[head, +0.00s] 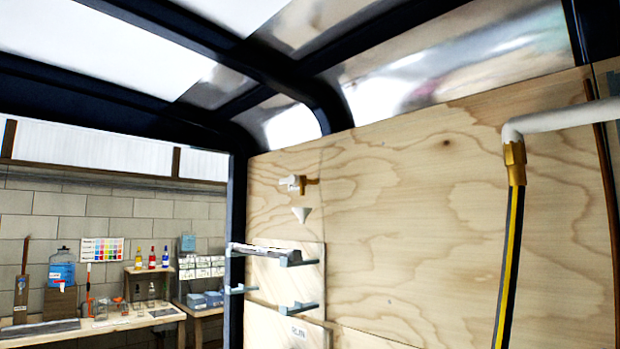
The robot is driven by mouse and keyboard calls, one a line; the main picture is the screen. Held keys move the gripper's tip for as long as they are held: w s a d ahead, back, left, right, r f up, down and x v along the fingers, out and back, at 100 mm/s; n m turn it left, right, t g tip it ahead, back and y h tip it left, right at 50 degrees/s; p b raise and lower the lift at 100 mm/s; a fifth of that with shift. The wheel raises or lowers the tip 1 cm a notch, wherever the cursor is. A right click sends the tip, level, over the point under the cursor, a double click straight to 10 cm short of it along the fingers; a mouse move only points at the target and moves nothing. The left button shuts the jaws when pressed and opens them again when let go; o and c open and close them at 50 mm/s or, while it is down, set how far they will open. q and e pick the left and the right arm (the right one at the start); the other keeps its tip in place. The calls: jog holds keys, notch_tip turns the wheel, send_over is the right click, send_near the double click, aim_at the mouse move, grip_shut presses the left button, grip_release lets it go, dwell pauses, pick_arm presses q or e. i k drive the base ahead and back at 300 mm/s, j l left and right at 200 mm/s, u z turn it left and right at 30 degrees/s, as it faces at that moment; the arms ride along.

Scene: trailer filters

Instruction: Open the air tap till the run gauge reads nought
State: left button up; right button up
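A small white and brass fitting (298,184), shaped like a tap, is fixed on the plywood wall left of the picture's middle. I cannot tell whether it is the air tap or how far open it is. At the right, a white pipe (565,118) bends down into a brass fitting (515,162), with a black and yellow hose (508,265) hanging below it. I make out no run gauge in this view. Neither of my grippers shows.
A white cone (301,214) is under the small fitting. Below it, grey brackets (298,308) stick out from a pale panel on the plywood wall (420,220). At the far left, a workbench (130,322) carries bottles and jars. Dark frame beams cross overhead.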

aim_at(293, 180)
jog(key=i+j+z, duration=0.1)
jog(key=i+j, duration=0.2)
jog(key=j, duration=0.2)
jog(key=j+z, duration=0.1)
jog(key=z, duration=0.4)
jog(key=i+j+z, duration=0.1)
jog(key=z, duration=0.35)
jog(key=j+z, duration=0.2)
jog(key=z, duration=0.3)
jog(key=j+z, duration=0.1)
jog(key=z, duration=0.4)
jog(key=j+z, duration=0.15)
jog(key=z, duration=0.3)
